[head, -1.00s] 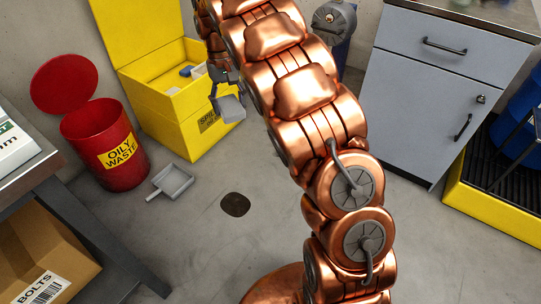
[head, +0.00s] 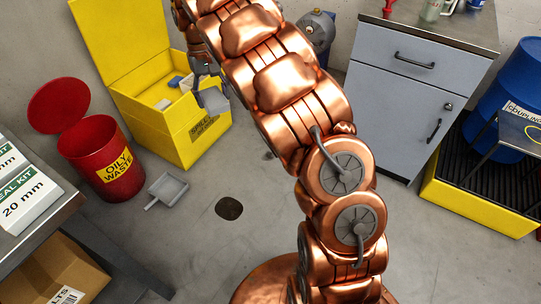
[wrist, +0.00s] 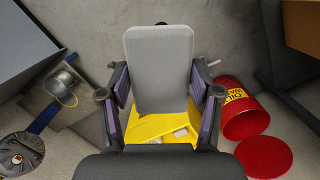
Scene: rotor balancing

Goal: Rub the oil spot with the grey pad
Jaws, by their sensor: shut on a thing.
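The dark oil spot (head: 229,208) lies on the grey concrete floor, in the middle of the head view. My gripper (head: 208,85) is up beside the yellow spill bin, well above and behind the spot. It is shut on the grey pad (head: 213,99), which hangs tilted from the fingers. In the wrist view the pad (wrist: 159,70) stands flat and wide between the two fingers of my gripper (wrist: 160,100). The pad hides part of the floor there, and only a dark edge shows above its top.
The open yellow spill bin (head: 178,132) holds several small items. A red oily waste can (head: 100,160) with its lid up and a grey dustpan (head: 167,188) stand left of the spot. A grey cabinet (head: 400,110) and yellow tray (head: 470,205) are at right. Floor around the spot is clear.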

